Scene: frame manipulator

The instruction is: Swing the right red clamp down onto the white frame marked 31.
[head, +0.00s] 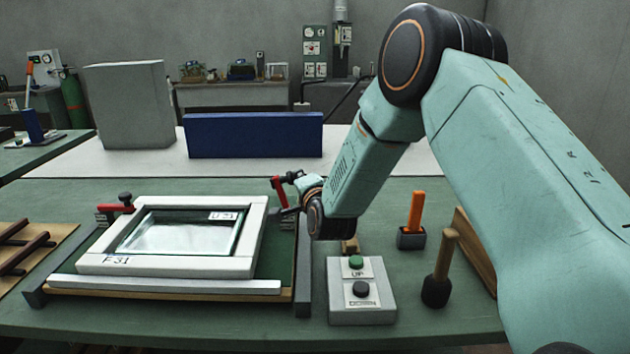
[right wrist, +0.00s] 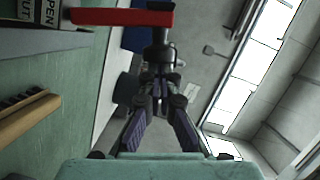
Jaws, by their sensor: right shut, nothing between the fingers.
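The white frame marked 31 (head: 175,266) lies flat in a fixture on the green table, with a glass pane inside it. The right red clamp (head: 278,192) stands raised at the frame's back right corner. Its red arm (right wrist: 120,17) and dark spindle (right wrist: 160,48) show in the right wrist view. My right gripper (head: 303,184) is just right of the raised clamp. Its fingers (right wrist: 158,82) are shut and empty, with their tips close to the spindle; I cannot tell whether they touch. The left red clamp (head: 115,208) lies level at the back left corner. My left gripper is not in view.
A grey button box (head: 362,292) stands right of the fixture. An orange-handled tool in a holder (head: 412,235) and a mallet (head: 440,270) stand farther right. A blue block (head: 253,135) and a grey block (head: 128,105) stand behind. A wooden rack (head: 35,245) is at left.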

